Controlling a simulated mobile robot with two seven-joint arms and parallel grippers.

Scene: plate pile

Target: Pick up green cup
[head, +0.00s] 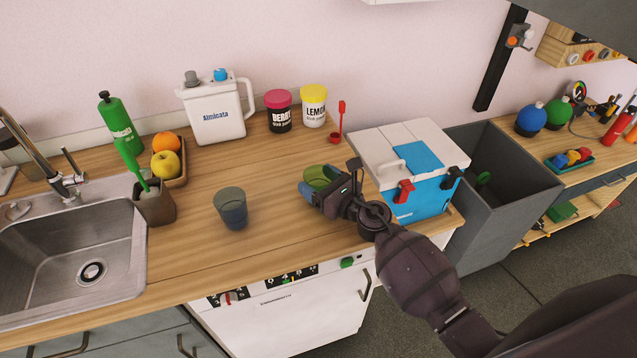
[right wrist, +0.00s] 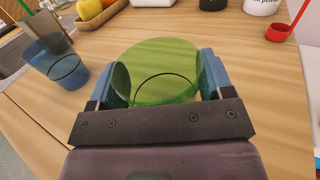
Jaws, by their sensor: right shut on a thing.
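The green cup (head: 318,176) is see-through and stands on the wooden counter, partly hidden by my right gripper in the head view. In the right wrist view the green cup (right wrist: 157,75) sits between the two blue finger pads. My right gripper (right wrist: 160,80) is shut on it, one finger on each side. In the head view my right gripper (head: 318,188) reaches in from the lower right. I cannot tell whether the cup is lifted off the counter. My left gripper is not in view.
A blue cup (head: 231,208) stands to the left, also in the right wrist view (right wrist: 55,62). A white and blue cooler box (head: 420,190) is close on the right. Berry (head: 279,112) and lemon (head: 313,106) jars stand behind. The sink (head: 70,260) is far left.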

